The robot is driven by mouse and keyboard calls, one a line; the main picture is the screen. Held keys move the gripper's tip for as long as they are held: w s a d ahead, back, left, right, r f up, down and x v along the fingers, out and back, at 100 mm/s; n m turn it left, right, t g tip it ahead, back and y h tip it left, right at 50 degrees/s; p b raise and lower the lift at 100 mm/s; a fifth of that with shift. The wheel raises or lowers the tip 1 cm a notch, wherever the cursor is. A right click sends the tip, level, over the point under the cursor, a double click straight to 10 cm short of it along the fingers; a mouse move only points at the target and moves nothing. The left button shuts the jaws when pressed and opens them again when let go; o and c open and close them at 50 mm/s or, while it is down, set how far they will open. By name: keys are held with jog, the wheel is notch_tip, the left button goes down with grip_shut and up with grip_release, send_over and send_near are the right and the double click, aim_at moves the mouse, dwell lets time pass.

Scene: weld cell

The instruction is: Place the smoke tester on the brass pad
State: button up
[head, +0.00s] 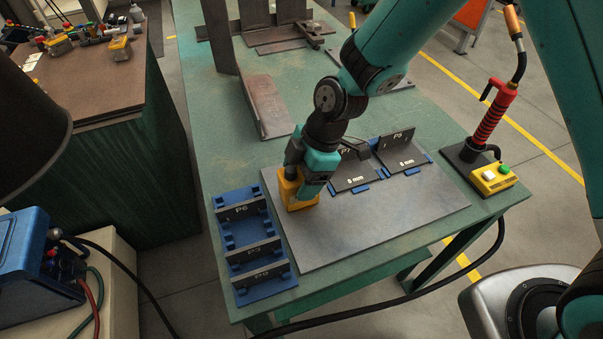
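A yellow-orange box (298,201) is at the left part of the grey plate on the green bench. It may be the smoke tester, but I see no label on it. My gripper (303,182) points down over it, with its teal fingers around the box, and looks shut on it. The fingers hide much of the box. I cannot tell whether its underside touches the plate. I cannot make out a brass pad anywhere in the head view.
A blue rack (283,295) with labelled dark plates stands left of the grey plate (420,225). Two dark angle pieces on blue bases sit behind it. A red torch (492,122) and yellow button box (493,179) are at right. The plate's front right is clear.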

jog(key=shift+o, duration=0.7)
jog(key=shift+r, duration=0.15)
jog(key=shift+w+d+r, duration=0.1)
jog(key=shift+r, duration=0.1)
jog(key=v, duration=1.1)
jog(key=s+d+r+m, duration=0.3)
jog(key=s+r+m, duration=0.2)
jog(key=s+m, duration=0.2)
jog(key=s+d+r+m+t, duration=0.1)
jog(key=s+d+r+m, duration=0.3)
jog(key=s+m, duration=0.3)
jog(key=s+r, duration=0.1)
jog(key=s, duration=0.2)
jog(key=shift+s+d+r+b, duration=0.2)
jog(key=shift+s+b, duration=0.1)
jog(key=shift+b, duration=0.05)
jog(key=shift+c, duration=0.5)
